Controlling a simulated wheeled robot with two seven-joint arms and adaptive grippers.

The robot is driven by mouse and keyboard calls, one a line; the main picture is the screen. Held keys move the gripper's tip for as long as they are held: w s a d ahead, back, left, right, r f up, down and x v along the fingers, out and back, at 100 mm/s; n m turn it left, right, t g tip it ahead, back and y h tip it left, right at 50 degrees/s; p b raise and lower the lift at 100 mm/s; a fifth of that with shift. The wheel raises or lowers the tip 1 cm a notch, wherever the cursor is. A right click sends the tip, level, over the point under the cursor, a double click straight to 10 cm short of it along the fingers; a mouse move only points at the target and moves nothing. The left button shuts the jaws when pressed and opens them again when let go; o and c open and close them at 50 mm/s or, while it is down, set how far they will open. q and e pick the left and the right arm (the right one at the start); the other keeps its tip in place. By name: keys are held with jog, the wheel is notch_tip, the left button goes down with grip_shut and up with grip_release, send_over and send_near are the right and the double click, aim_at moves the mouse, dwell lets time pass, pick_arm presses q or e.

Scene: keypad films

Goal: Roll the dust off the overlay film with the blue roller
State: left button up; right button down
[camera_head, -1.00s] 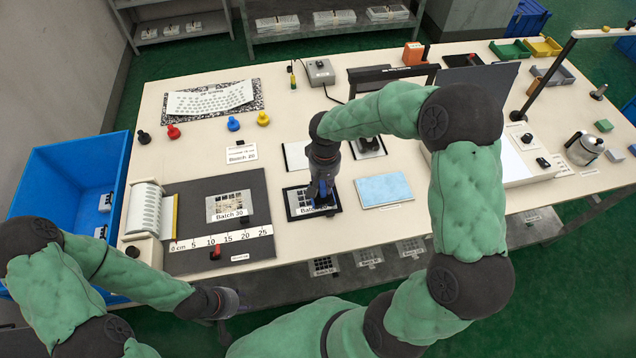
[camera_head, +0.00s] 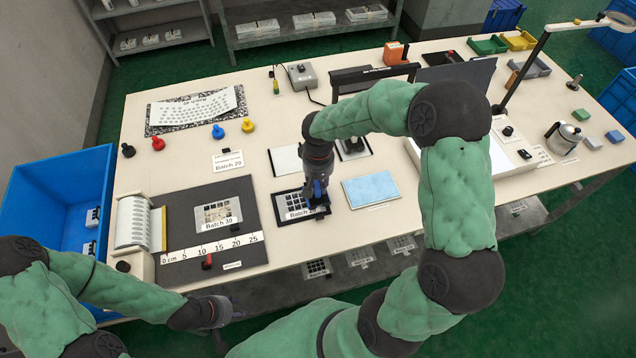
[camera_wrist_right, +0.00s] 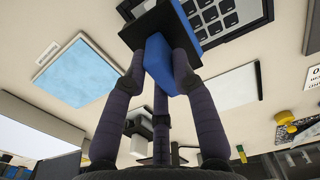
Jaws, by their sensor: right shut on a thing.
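The overlay film (camera_head: 290,207) is a dark keypad grid with a "Batch" label, lying on a black-bordered mat near the table's front middle. Its key grid also shows at the top of the right wrist view (camera_wrist_right: 212,18). My right gripper (camera_head: 318,197) points down over the film's right part. It is shut on the blue roller (camera_wrist_right: 158,62), whose blue block shows between the fingers with a dark, flat-looking part at its far end. Whether the roller touches the film is hidden. My left gripper (camera_head: 236,309) is low at the front, off the table edge; its finger opening is unclear.
A light blue pad (camera_head: 371,189) lies right of the film. A white sheet on a dark mat (camera_head: 286,161) lies behind it. A dark board (camera_head: 190,205) with a Batch 30 film and ruler is to the left. A blue bin (camera_head: 50,185) stands at the far left.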

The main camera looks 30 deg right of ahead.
jog(key=shift+r+p, duration=1.95)
jog(key=shift+r, duration=1.15)
pick_arm(q)
notch_tip(320, 180, up, 4)
jog(key=shift+r, duration=0.15)
pick_arm(e)
jog(key=shift+f, duration=0.1)
